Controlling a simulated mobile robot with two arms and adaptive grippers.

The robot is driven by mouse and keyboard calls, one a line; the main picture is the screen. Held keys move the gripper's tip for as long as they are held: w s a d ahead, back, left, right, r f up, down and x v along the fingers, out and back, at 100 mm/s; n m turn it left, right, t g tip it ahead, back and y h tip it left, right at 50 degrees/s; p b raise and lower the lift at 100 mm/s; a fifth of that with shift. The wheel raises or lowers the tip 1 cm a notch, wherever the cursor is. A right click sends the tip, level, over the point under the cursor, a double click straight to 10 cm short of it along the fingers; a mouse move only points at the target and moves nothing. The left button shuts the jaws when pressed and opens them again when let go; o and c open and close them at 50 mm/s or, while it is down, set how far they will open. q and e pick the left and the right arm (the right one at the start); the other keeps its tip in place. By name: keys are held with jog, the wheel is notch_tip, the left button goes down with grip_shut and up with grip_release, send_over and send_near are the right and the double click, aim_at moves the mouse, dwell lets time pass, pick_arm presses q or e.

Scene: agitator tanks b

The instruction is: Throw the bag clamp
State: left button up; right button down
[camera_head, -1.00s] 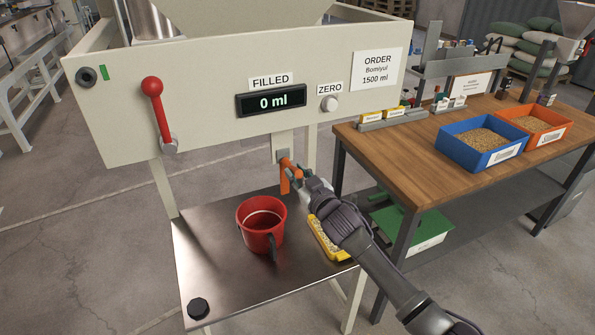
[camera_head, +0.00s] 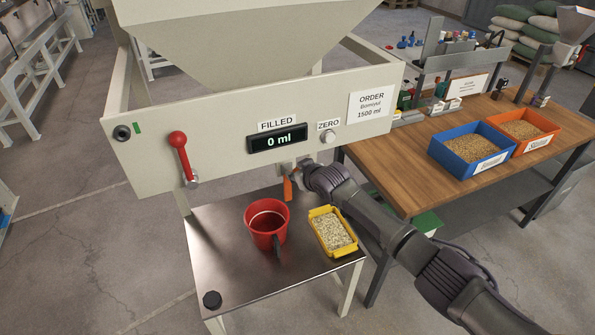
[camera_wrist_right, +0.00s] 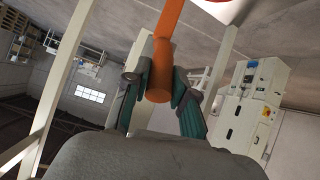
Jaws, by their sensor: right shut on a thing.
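The bag clamp appears as an orange lever (camera_head: 287,188) below the front panel of the filling machine, under its display. It points downward in the head view. My right gripper (camera_head: 296,180) is at the lever, its fingers small and partly hidden by my wrist. In the right wrist view, the orange lever (camera_wrist_right: 168,42) runs down between the two green-grey fingers of my right gripper (camera_wrist_right: 155,88), which are shut on its rounded end. My left gripper is not in view.
The panel (camera_head: 225,160) has a red lever (camera_head: 180,152) and a display (camera_head: 277,138) reading 0 ml. A red bucket (camera_head: 262,237) and a yellow tray (camera_head: 323,250) of grain stand on the metal shelf (camera_head: 225,265) below. A wooden table (camera_head: 415,175) stands right.

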jog(key=shift+w, duration=0.1)
dwell(0.4)
jog(key=c, duration=0.9)
grip_release()
jog(key=shift+c, duration=0.2)
jog(key=v, duration=1.2)
jog(key=shift+r, duration=0.25)
jog(key=shift+w+a, duration=0.1)
